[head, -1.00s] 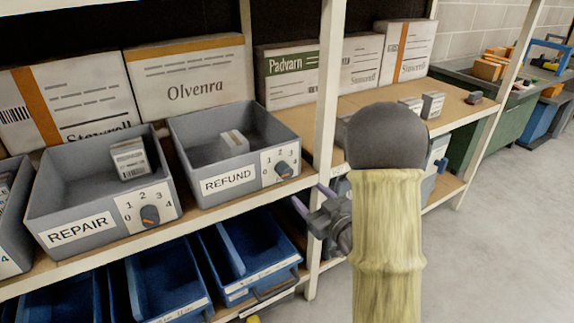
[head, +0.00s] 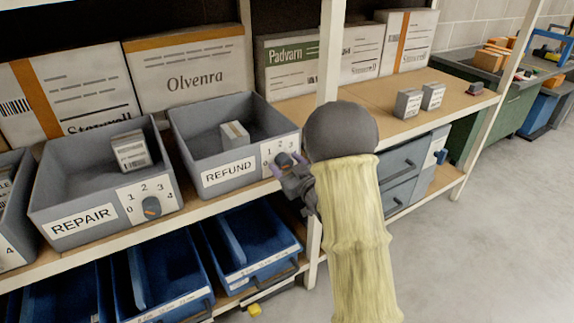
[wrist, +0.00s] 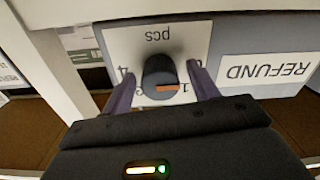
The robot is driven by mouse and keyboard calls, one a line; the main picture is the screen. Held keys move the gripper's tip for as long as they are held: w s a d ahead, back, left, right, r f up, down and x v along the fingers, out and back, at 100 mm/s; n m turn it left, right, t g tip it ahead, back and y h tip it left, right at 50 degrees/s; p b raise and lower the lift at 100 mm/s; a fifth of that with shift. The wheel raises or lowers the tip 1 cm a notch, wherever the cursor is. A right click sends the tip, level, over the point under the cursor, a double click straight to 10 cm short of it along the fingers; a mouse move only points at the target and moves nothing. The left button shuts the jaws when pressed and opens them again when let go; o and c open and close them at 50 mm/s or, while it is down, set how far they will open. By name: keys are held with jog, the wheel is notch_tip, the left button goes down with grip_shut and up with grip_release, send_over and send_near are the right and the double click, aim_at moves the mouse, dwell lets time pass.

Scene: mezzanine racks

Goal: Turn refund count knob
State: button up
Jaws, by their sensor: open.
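The refund count knob (head: 284,160) is a dark round knob on a white dial plate on the front of the grey REFUND bin (head: 235,192). In the wrist view the knob (wrist: 158,78) shows an orange pointer mark, and the plate reads "pcs" upside down. My gripper (head: 289,166) is at the dial in the head view and partly covers it. In the wrist view its two purple fingers (wrist: 163,84) are apart, one on each side of the knob. I cannot tell whether they touch it. One small box (head: 234,134) lies in the REFUND bin.
The grey REPAIR bin (head: 84,228) with its own knob (head: 151,206) stands to the left on the same shelf. A white rack post (head: 331,50) rises just right of the REFUND bin. Blue bins (head: 250,243) fill the shelf below.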

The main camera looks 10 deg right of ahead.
jog(key=c, duration=1)
jog(key=shift+m, duration=0.5)
jog(key=m, duration=0.3)
jog(key=shift+m+p, duration=0.65)
jog(key=shift+m, duration=1.85)
jog(key=shift+f, duration=0.1)
jog(key=o, duration=1)
